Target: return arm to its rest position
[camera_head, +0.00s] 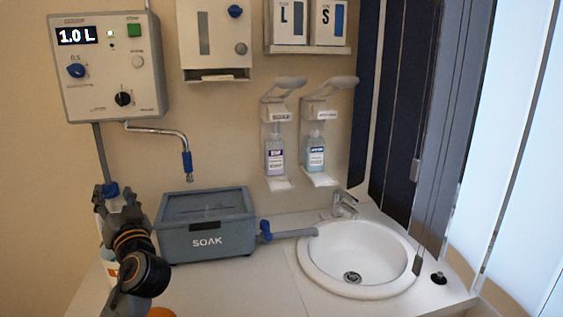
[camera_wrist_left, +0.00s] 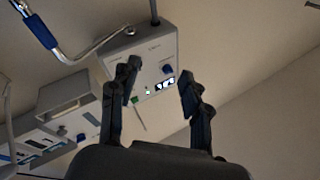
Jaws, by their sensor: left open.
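My left gripper (camera_head: 118,196) is at the left of the head view, in front of the wall and left of the grey SOAK box. Its arm comes up from the bottom edge. In the left wrist view its two fingers (camera_wrist_left: 158,92) stand apart with nothing between them. Beyond them shows the dosing unit (camera_wrist_left: 150,62) on the wall, seen tilted. My right gripper is in neither view.
The SOAK box (camera_head: 206,222) stands on the counter (camera_head: 235,290), with a pipe leading to the sink (camera_head: 312,262). A bottle (camera_head: 108,262) stands partly hidden behind my left arm. The dosing unit (camera_head: 105,68) and its spout (camera_head: 165,132) hang above. Two dispensers (camera_head: 276,150) are on the wall.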

